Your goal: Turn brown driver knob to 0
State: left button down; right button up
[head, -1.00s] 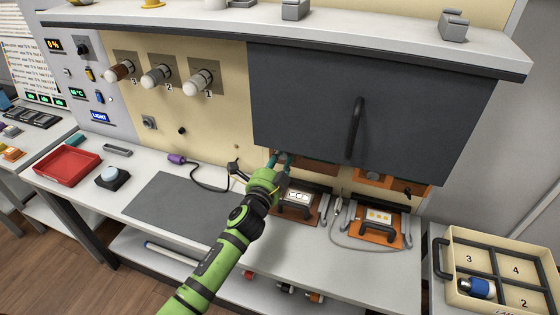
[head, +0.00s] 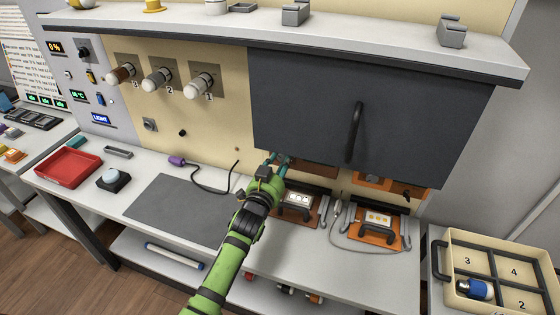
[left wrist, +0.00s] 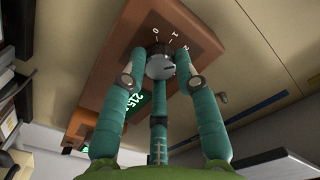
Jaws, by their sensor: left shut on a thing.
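In the left wrist view a brown driver box (left wrist: 108,75) carries a round grey and black knob (left wrist: 160,66). The marks 0, 1 and 2 are printed in an arc beside the knob. A light line on the knob's face seems to point toward the right of the picture, away from the 0. My left gripper (left wrist: 160,72) is shut on the knob, with teal fingers on both sides and a third below. In the head view my left gripper (head: 276,160) reaches under the dark panel, which hides the knob and most of the brown driver (head: 318,168). My right gripper is not in view.
The dark hinged panel (head: 365,110) with a black handle hangs just above my left gripper. Orange-brown units with handles (head: 298,200) stand on the bench to its right. A black cable (head: 212,192) lies left of the arm.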

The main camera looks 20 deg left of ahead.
pick_arm(q)
jog(key=n+p, duration=0.1)
jog(key=n, duration=0.3)
jog(key=shift+r+n, duration=0.15)
jog(key=shift+n, duration=0.25)
jog(key=n, duration=0.3)
jog(key=shift+n+p, duration=0.3)
jog(key=shift+p, duration=0.05)
jog(key=n, duration=0.4)
jog(key=shift+n, duration=1.9)
jog(key=c, duration=0.9)
grip_release()
jog(key=shift+d, duration=0.1)
jog(key=shift+c, duration=0.2)
jog(key=shift+f, duration=0.2)
jog(key=s, duration=1.2)
jog(key=shift+a, duration=0.2)
